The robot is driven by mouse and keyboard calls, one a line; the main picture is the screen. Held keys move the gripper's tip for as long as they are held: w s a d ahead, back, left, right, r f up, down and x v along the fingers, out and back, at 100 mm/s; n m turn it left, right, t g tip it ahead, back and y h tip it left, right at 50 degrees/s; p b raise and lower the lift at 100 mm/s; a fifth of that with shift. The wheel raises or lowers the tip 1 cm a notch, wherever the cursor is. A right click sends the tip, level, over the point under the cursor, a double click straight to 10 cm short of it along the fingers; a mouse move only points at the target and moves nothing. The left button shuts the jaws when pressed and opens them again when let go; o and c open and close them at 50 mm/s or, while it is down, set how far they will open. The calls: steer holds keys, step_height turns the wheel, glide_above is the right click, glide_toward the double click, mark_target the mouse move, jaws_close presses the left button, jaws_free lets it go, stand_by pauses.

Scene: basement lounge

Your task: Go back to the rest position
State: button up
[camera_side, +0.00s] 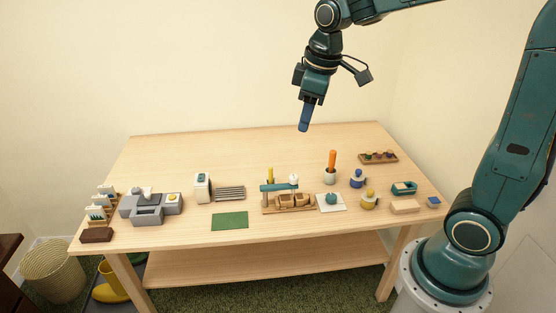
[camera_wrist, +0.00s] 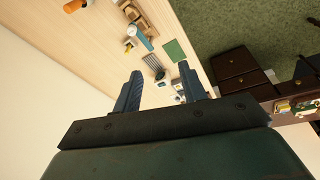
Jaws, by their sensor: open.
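My gripper (camera_side: 304,118) hangs above the back part of the wooden table (camera_side: 170,160), pointing down, well clear of everything on it. In the wrist view my gripper (camera_wrist: 160,92) shows its two blue fingers spread apart with nothing between them. The table and small objects lie beyond the fingers there. In the side view my arm reaches in from the right, bent high over the table.
On the table stand a grey block unit (camera_side: 148,212), a green mat (camera_side: 230,221), a wooden stand with a teal bar (camera_side: 290,207), an orange-topped cup (camera_side: 330,175) and a wooden tray (camera_side: 378,157). The table's back left is bare. A woven basket (camera_side: 54,272) stands on the floor.

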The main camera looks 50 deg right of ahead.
steer(key=s+a+m+t, duration=0.1)
steer(key=s+m, duration=0.1)
steer(key=s, duration=0.7)
steer(key=s+a+r+m+t, duration=0.1)
steer(key=s+a+m+t, duration=0.1)
steer(key=s, duration=0.6)
steer(key=shift+s+a+r+m, duration=0.3)
steer(key=shift+s+m, duration=0.1)
steer(key=shift+m, duration=0.1)
